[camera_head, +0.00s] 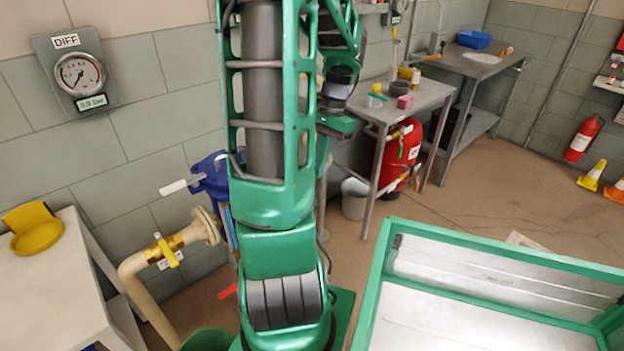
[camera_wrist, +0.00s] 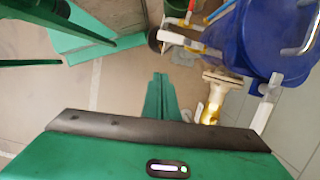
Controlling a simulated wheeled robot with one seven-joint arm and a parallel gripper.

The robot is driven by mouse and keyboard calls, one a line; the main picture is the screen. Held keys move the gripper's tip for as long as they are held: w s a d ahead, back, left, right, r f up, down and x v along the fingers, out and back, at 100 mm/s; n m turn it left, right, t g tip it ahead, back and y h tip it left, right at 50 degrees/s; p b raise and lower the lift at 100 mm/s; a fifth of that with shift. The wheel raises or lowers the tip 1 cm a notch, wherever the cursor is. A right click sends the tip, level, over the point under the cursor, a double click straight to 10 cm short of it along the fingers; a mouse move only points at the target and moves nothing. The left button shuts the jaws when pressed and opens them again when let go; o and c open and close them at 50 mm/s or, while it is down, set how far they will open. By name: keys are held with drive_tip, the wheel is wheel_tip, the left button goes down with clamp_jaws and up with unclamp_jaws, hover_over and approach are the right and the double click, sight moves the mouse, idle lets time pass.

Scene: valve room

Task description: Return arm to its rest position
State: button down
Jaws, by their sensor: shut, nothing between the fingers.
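My green and grey arm (camera_head: 265,110) rises upright through the middle of the head view, with its upper links folded back at the top right of the column. It appears to hold nothing. In the wrist view my gripper (camera_wrist: 160,80) is seen past the green and dark wrist housing. Its two green fingers are together and empty, pointing out over the floor. In the head view I cannot make out the fingers.
A blue drum (camera_wrist: 265,38) and a pale pipe with a yellow valve handle (camera_head: 167,252) are close by. A white table (camera_head: 50,290) is at left, a grey bench (camera_head: 420,100) behind. A DIFF gauge (camera_head: 78,74) hangs on the wall.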

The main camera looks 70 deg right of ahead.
drive_tip(key=shift+s+d+r, duration=0.1)
drive_tip(key=shift+r, duration=0.4)
idle(0.3)
